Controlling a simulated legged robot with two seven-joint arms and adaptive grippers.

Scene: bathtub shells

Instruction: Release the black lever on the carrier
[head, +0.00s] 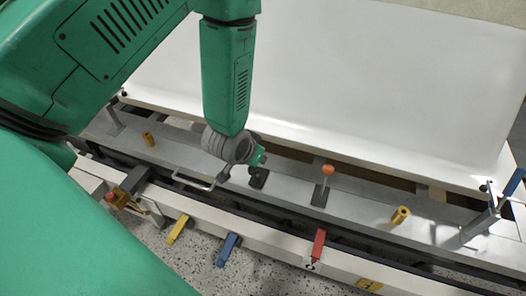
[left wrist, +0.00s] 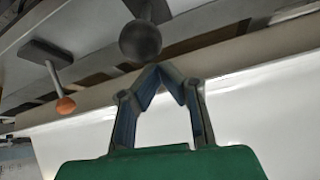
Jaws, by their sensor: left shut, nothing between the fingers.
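The black lever (left wrist: 140,40) on the carrier has a round black knob, seen close up at the top of the left wrist view. In the head view the black lever (head: 256,173) is partly hidden by my gripper. My left gripper (left wrist: 158,68) is shut and empty, its fingertips meeting just by the knob; I cannot tell whether they touch it. In the head view my left gripper (head: 260,158) is at the grey carrier plate (head: 285,180), its fingers mostly hidden. My right gripper is not in view.
An orange-knobbed lever (head: 327,172) stands to the right of the black one. The white bathtub shell (head: 370,100) rises behind the carrier. A metal handle (head: 194,183) lies left of the gripper. Yellow, blue and red tabs line the front rail (head: 270,238).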

